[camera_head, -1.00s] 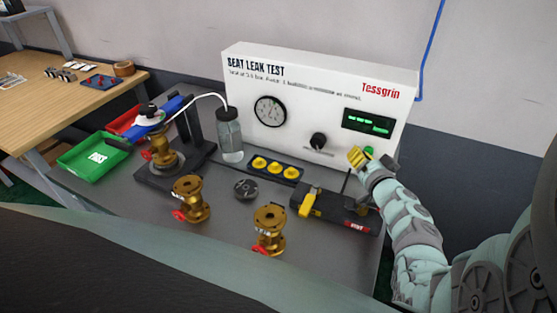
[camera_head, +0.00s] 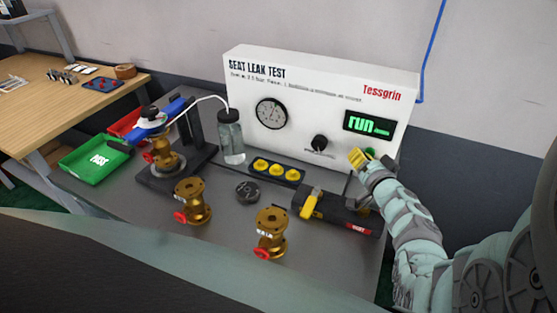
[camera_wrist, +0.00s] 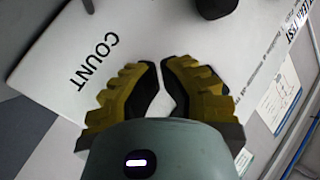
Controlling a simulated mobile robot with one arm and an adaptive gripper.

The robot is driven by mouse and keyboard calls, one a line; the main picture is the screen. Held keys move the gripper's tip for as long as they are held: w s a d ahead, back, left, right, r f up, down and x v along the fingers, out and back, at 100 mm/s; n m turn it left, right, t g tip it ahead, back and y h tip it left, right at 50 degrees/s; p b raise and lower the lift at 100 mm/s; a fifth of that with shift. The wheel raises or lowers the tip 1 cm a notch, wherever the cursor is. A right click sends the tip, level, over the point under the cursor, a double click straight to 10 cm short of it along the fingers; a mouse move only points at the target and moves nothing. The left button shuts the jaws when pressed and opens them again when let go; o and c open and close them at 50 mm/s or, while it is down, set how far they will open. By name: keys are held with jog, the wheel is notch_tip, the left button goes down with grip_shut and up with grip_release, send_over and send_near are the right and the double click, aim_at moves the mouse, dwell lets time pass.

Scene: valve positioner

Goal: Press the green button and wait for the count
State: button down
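The green button (camera_head: 370,152) is on the white test panel (camera_head: 300,78), below the display and mostly hidden behind my gripper (camera_head: 358,158). The display (camera_head: 368,124) shows "run" in large green letters, with smaller unreadable text beside it. My gripper's yellow fingers are at the panel face by the button. I cannot tell whether they touch it. In the wrist view my fingers (camera_wrist: 159,64) are drawn together with a narrow gap at the tips and nothing held. The label "COUNT" (camera_wrist: 95,62) shows beside them; the button is not visible there.
A black knob (camera_head: 319,143) and a round gauge (camera_head: 271,113) are on the panel. A brass valve is in the clamp stand (camera_head: 180,176); two more (camera_head: 192,201) (camera_head: 271,233) stand in front. A water bottle (camera_head: 230,136) and black fixture (camera_head: 340,210) are nearby.

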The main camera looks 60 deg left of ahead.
jog(key=shift+w+d+r, duration=0.1)
jog(key=shift+w+d, duration=0.1)
jog(key=shift+w, duration=0.1)
jog(key=shift+s+d+r+p, duration=0.35)
jog(key=shift+d+r+p, duration=0.05)
jog(key=shift+p, duration=0.5)
jog(key=shift+s+d+f, duration=0.1)
jog(key=shift+f, duration=0.05)
jog(key=shift+s+d, duration=0.1)
jog(key=s+d+p, duration=0.1)
jog(key=s, duration=0.2)
jog(key=s+d+p, duration=0.1)
jog(key=shift+s+d+p, duration=0.15)
jog(key=shift+d+p, duration=0.2)
